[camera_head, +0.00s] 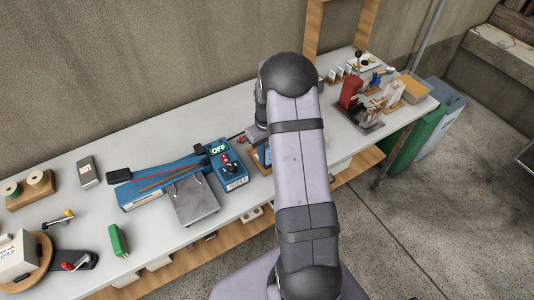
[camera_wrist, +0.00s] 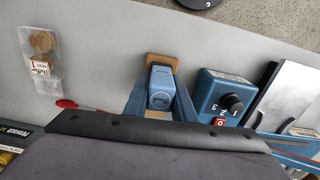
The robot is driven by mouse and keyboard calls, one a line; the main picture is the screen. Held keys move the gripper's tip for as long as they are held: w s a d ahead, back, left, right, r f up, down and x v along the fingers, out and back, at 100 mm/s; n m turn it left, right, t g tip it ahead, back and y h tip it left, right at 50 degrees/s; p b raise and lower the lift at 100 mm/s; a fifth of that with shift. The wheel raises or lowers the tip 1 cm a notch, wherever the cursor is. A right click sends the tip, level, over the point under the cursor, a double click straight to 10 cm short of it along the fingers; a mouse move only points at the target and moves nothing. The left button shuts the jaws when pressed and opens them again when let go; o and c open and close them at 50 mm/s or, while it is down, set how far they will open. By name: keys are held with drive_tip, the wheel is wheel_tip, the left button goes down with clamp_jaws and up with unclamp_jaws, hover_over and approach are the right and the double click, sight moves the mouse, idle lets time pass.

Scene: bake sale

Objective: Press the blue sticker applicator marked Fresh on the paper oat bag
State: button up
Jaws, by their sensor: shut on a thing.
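The blue sticker applicator (camera_wrist: 161,97) stands in the middle of the wrist view, with dark lettering on its rounded end that is too small to read. My gripper (camera_wrist: 161,84) is shut on it, one blue finger along each side. A brown wooden piece (camera_wrist: 164,61) shows at its far end; I cannot tell whether the applicator rests on it or is above it. In the head view, my arm hides most of the gripper and applicator. I cannot make out the paper oat bag for certain in either view.
Beside the applicator is a blue sealer control box (camera_wrist: 224,92) with a black knob. A clear bag of cookies (camera_wrist: 40,58) lies to its left. The head view shows a green object (camera_head: 118,240) at front left and a red item (camera_head: 351,91) at the table's far right.

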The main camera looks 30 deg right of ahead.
drive_tip(key=shift+f+b, duration=0.35)
drive_tip(key=shift+f, duration=0.2)
idle(1.4)
drive_tip(key=shift+r, duration=0.15)
drive_tip(key=shift+r+p, duration=2.75)
drive_tip(key=shift+r, duration=0.7)
